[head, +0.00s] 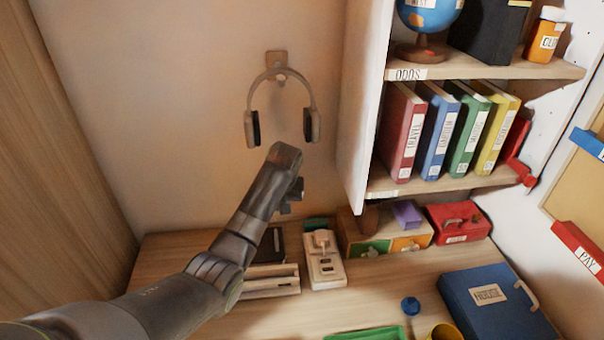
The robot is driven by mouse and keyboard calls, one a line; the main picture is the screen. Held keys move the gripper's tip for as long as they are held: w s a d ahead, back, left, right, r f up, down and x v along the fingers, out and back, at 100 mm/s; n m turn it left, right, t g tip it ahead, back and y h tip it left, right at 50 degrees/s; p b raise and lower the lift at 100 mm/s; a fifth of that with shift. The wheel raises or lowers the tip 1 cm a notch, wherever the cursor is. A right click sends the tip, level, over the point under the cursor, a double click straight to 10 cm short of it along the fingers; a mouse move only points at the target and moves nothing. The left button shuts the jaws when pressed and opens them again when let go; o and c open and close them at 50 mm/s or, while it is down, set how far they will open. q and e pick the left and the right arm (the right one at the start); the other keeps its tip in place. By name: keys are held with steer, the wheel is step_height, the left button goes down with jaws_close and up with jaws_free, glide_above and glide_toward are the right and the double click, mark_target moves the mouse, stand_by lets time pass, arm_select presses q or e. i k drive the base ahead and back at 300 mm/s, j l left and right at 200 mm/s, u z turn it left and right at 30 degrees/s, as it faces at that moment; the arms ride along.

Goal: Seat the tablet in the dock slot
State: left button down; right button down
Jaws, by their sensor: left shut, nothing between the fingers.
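A light wooden stand with a slot-like gap, which looks like the dock (272,291), sits on the desk left of centre. A dark flat thing, perhaps the tablet (279,246), shows just behind it, partly hidden by my left arm. I cannot tell whether it sits in the slot. My left gripper (289,208) is above and behind the dock, in front of the wall and below the headphones. It is shut and empty, and partly hidden by my wrist. My right gripper is out of view.
Headphones (282,108) hang on the wall. A white socket block (323,262) stands right of the dock. A shelf unit (357,120) with several binders rises at the right. A wooden box (384,238), a red box (457,224) and a blue case (492,300) occupy the desk's right side.

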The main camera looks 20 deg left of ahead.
mark_target(282, 279)
steer(key=k+l, duration=0.3)
steer(key=k, duration=0.15)
steer(key=k+l, duration=0.25)
steer(key=k, duration=0.25)
steer(key=k+l, duration=0.3)
steer(key=k, duration=0.15)
